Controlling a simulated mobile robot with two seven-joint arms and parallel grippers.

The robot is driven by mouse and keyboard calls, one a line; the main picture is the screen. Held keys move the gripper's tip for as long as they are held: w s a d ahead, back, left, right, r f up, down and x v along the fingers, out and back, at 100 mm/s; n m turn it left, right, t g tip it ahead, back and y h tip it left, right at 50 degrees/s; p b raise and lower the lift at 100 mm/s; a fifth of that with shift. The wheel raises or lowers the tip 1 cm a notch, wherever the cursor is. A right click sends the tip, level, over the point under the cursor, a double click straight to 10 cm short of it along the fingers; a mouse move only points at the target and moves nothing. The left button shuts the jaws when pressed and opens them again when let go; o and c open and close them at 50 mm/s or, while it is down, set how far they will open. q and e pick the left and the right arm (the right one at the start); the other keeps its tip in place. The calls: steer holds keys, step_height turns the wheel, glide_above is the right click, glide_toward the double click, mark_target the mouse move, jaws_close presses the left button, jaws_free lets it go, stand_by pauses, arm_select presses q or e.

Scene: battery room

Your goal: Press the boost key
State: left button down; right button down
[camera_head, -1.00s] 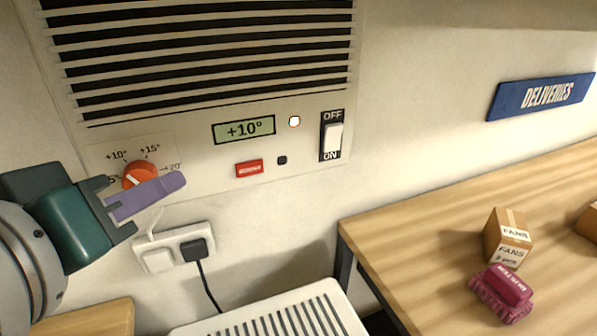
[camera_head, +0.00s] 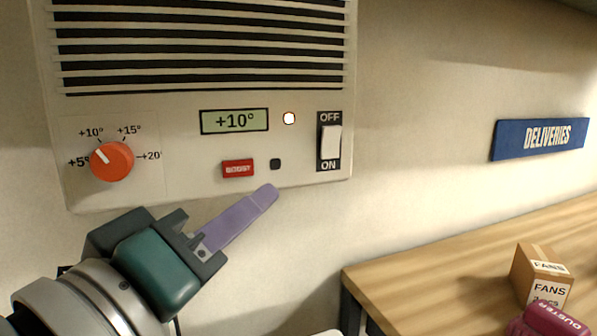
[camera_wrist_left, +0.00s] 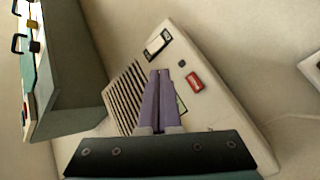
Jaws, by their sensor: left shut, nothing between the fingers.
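The red boost key (camera_head: 238,168) sits on the lower front of the white wall unit (camera_head: 190,185), under the display (camera_head: 234,121) reading +10°. My left gripper (camera_head: 268,192) has purple fingers, shut and empty. Its tips are below and right of the key in the head view, just under the black square, apart from the key in the picture. In the left wrist view the boost key (camera_wrist_left: 194,81) is right of the shut fingertips (camera_wrist_left: 160,73). My right gripper is not in view.
An orange dial (camera_head: 111,161) is at the unit's left, its mark between +5° and +10°. A rocker switch (camera_head: 330,141) and a lit lamp (camera_head: 289,118) are to the right.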

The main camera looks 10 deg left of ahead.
arm_select(q)
steer(key=shift+w+a, duration=0.1)
glide_toward(251, 164)
steer(key=w+d, duration=0.3)
steer(key=shift+w+a+r, duration=0.2)
steer(key=shift+w+a, duration=0.25)
steer(key=shift+w, duration=0.35)
stand_by(1.5)
steer(key=shift+w+a, duration=0.25)
steer(key=shift+w, duration=0.1)
steer(key=shift+w+a, duration=0.2)
steer(key=shift+w, duration=0.1)
stand_by(0.6)
steer(key=shift+s+d+p, duration=0.3)
steer(key=shift+s+d, duration=0.15)
steer(key=shift+s, duration=0.2)
steer(key=shift+s, duration=0.1)
